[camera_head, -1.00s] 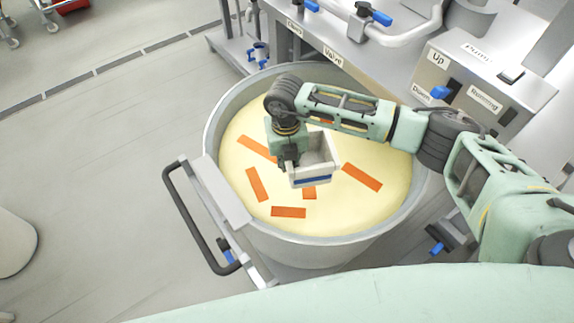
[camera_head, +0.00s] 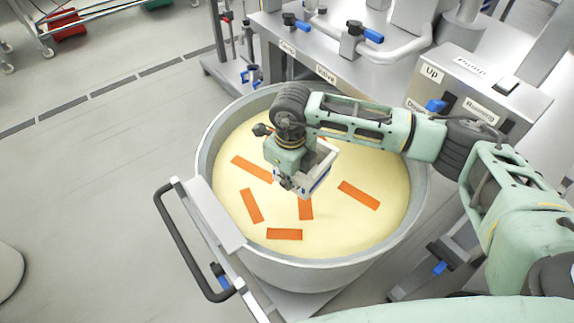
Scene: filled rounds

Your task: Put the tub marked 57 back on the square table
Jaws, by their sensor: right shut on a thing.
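My right gripper (camera_head: 296,187) is shut on a small white and grey tub (camera_head: 321,184) with a blue band. It holds the tub above a big round vat (camera_head: 206,148) of pale yellow filling. Most of the tub is hidden behind the gripper, and no number can be read on it. I cannot tell how far the tub is above the filling. The square table does not show as such, and my left gripper is not in view.
Several orange strips (camera_head: 284,234) lie on the filling. The vat has a dark push handle (camera_head: 180,240) at its left. A steel machine with a control box (camera_head: 480,85) and blue-handled valves (camera_head: 373,36) stands behind and right. Open grey floor (camera_head: 90,180) lies to the left.

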